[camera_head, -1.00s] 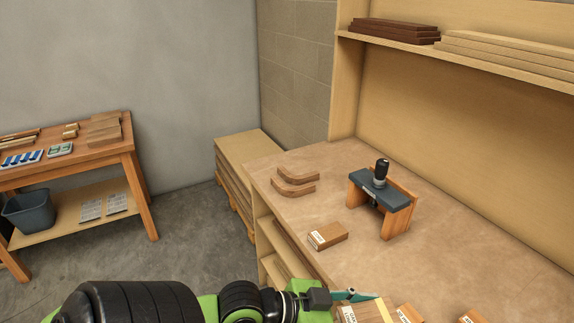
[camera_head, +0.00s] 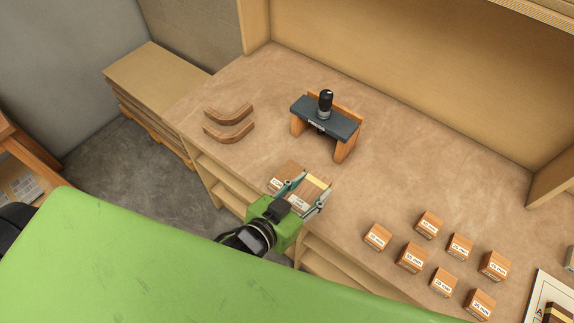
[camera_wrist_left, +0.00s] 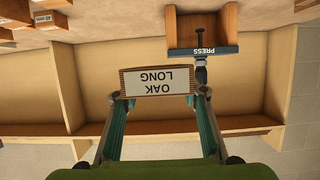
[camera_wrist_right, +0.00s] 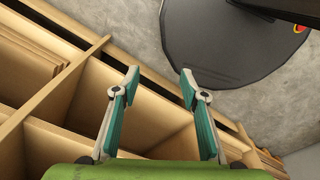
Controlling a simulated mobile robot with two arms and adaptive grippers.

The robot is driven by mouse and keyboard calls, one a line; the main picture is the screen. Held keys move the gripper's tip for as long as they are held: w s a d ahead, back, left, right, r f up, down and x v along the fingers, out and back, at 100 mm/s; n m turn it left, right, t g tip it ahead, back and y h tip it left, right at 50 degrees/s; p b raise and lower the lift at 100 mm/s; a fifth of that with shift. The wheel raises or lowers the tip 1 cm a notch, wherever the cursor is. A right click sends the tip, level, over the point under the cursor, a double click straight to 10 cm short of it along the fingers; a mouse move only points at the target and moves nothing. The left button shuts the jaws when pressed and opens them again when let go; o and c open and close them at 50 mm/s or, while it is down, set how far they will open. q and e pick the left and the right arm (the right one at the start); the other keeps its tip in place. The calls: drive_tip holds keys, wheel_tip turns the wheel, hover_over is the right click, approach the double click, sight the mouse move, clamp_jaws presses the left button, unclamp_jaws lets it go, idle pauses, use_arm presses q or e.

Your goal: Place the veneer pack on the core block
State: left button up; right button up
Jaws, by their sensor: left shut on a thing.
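My left gripper (camera_head: 307,188) is shut on the veneer pack, a wooden piece whose label reads "OAK LONG" upside down in the left wrist view (camera_wrist_left: 158,82). In the head view the fingers partly hide the pack. The core block (camera_head: 282,176), brown wood with a white label on its near-left end, lies near the bench's front edge. The pack is right beside or over the core block; I cannot tell whether they touch. My right gripper (camera_wrist_right: 160,80) is open and empty in the right wrist view.
A press (camera_head: 326,115) with a dark top stands behind the core block. Two curved wooden pieces (camera_head: 229,124) lie to the left. Several small labelled blocks (camera_head: 411,257) are at the right. The bench (camera_head: 400,150) right of the press is clear.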

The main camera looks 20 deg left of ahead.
use_arm(q)
drive_tip(key=shift+w+d+r, duration=0.15)
drive_tip(key=shift+d, duration=0.05)
drive_tip(key=b, duration=0.6)
hover_over(287, 175)
drive_tip(key=s+d, duration=0.3)
wheel_tip(287, 175, down, 5)
drive_tip(key=f+b, duration=0.1)
drive_tip(key=w+a+f+b, duration=0.1)
drive_tip(key=f+b, duration=0.1)
drive_tip(key=shift+w+a+f+b, duration=0.2)
drive_tip(key=shift+w+a+b, duration=0.1)
drive_tip(key=shift+w+a, duration=0.1)
drive_tip(key=shift+w+a+f+b, duration=0.35)
drive_tip(key=shift+w+f+b, duration=0.05)
drive_tip(key=shift+b, duration=0.1)
drive_tip(key=shift+w+a+f+b, duration=0.15)
drive_tip(key=shift+w+f+b, duration=0.05)
drive_tip(key=shift+f+b, duration=0.25)
wheel_tip(287, 175, down, 3)
drive_tip(key=b, duration=0.4)
drive_tip(key=shift+w+a, duration=0.1)
